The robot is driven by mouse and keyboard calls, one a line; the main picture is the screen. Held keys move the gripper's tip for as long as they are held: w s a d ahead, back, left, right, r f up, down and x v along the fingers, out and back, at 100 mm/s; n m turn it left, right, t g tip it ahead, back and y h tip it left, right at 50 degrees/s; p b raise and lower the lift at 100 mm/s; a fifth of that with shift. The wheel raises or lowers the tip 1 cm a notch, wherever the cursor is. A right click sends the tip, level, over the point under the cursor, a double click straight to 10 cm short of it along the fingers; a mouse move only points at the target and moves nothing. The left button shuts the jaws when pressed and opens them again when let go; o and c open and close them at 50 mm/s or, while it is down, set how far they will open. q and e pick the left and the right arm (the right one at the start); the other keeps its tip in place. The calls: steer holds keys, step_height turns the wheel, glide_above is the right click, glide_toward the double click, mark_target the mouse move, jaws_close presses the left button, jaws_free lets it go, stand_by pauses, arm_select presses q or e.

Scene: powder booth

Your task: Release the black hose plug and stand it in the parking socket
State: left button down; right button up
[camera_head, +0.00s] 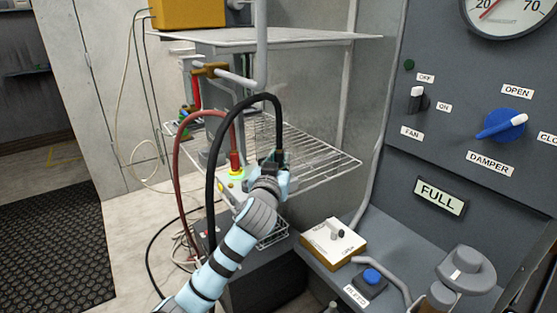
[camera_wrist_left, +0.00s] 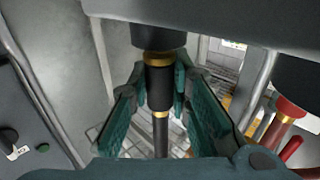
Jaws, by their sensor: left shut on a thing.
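My left gripper (camera_head: 277,160) is shut on the black hose plug (camera_wrist_left: 158,85), which has brass bands and sits between the two green finger pads in the left wrist view. In the head view the plug is mostly hidden by my fingers. The black hose (camera_head: 240,102) rises from it, arches over and drops to the left. A red plug (camera_head: 235,160) on a red hose stands upright at a yellow ring left of my gripper. I cannot make out the parking socket.
A wire rack (camera_head: 335,165) lies behind and right of my gripper, under a grey shelf (camera_head: 290,38). A control panel (camera_head: 450,110) with a blue damper knob (camera_head: 502,125) stands on the right. A white-topped box with a lever (camera_head: 333,243) is in front.

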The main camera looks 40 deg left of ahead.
arm_select(q)
steer(key=shift+f, duration=0.3)
steer(key=c, duration=1.4)
jaws_free()
